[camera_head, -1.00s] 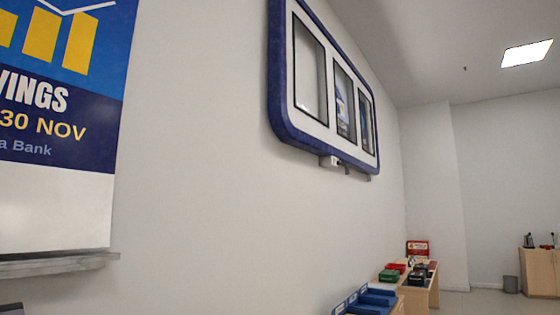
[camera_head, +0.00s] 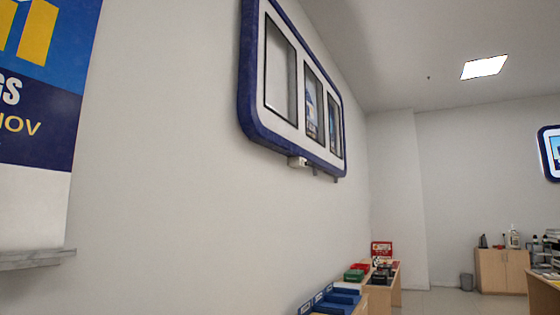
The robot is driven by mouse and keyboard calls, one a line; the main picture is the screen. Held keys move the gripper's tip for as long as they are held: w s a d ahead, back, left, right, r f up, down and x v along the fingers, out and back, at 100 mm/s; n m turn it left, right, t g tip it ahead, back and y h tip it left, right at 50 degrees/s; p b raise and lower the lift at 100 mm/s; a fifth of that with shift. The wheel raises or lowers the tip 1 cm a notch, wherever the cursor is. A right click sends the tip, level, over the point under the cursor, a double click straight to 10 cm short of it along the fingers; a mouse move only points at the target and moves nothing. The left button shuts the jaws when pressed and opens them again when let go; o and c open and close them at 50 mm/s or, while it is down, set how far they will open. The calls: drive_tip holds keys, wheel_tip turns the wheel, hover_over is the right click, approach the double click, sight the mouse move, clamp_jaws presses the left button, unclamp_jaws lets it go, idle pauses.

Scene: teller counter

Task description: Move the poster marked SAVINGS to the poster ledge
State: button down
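The SAVINGS poster (camera_head: 38,125) is at the left edge of the view, cut off by the frame. Its blue upper part has yellow bars, and only the end of its lettering shows. Its blank white lower part stands on a grey ledge (camera_head: 35,259) along the wall. I cannot tell whether this ledge is the poster ledge the task names. My gripper is not in view.
A blue-rimmed wall frame (camera_head: 248,100) with three panels hangs ahead on the wall. Below it are blue trays (camera_head: 340,300) and a desk with a green box (camera_head: 354,275).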

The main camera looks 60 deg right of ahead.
drive_tip(key=shift+b, duration=0.4)
idle(0.5)
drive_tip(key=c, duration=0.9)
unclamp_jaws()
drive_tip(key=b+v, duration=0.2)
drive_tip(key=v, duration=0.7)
idle(0.5)
